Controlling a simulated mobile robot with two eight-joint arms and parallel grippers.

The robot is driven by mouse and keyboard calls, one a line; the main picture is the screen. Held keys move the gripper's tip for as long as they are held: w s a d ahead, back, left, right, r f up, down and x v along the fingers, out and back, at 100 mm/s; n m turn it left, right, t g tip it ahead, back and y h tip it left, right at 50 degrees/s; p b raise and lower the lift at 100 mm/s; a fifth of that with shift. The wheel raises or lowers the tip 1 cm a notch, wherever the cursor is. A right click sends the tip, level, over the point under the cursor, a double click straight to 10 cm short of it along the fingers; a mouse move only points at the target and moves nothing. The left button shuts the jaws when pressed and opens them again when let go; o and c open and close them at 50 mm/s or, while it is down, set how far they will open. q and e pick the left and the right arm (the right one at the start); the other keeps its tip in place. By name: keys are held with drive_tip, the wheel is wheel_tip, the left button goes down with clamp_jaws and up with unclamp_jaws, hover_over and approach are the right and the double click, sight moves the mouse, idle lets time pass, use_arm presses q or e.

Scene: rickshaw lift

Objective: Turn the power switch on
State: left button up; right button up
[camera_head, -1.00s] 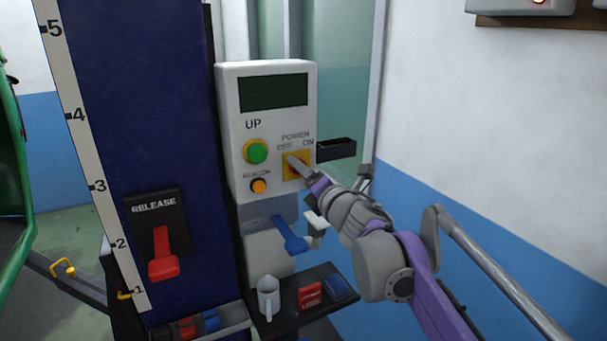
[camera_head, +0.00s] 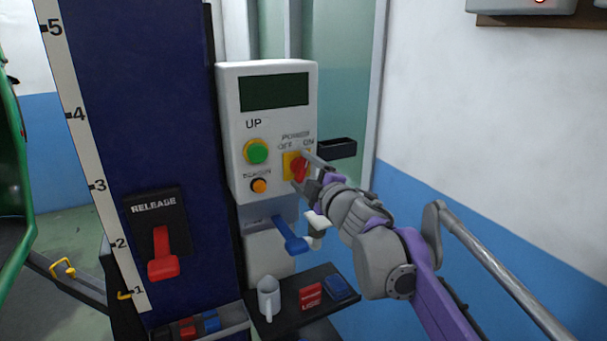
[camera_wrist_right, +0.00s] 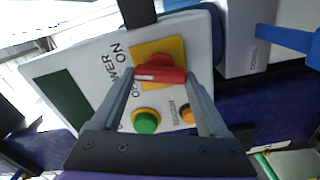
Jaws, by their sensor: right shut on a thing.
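The power switch is a red knob (camera_head: 299,169) on a yellow plate (camera_head: 288,160), on the right of the white control box (camera_head: 235,100). OFF and ON labels are above it. In the right wrist view the red knob (camera_wrist_right: 160,74) lies between the two fingertips. My right gripper (camera_head: 307,174) is shut on the knob, one finger above and one below it in the head view. Its fingers also show in the right wrist view (camera_wrist_right: 161,82). I cannot tell clearly which label the knob points to. My left gripper is not in view.
A green button (camera_head: 256,151) and an orange button (camera_head: 259,186) are left of the switch. A black holder (camera_head: 337,149) juts out at its right. A red release lever (camera_head: 163,254) is at left.

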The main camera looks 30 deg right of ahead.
drive_tip(key=shift+m, duration=2)
drive_tip(key=o, duration=1.2)
drive_tip(key=shift+o, duration=0.2)
drive_tip(key=shift+s, duration=0.1)
drive_tip(key=s+b, duration=0.1)
drive_tip(key=s, duration=0.9)
drive_tip(key=shift+s, duration=0.35)
drive_tip(key=shift+d+m, duration=0.1)
drive_tip(key=shift+m, duration=0.2)
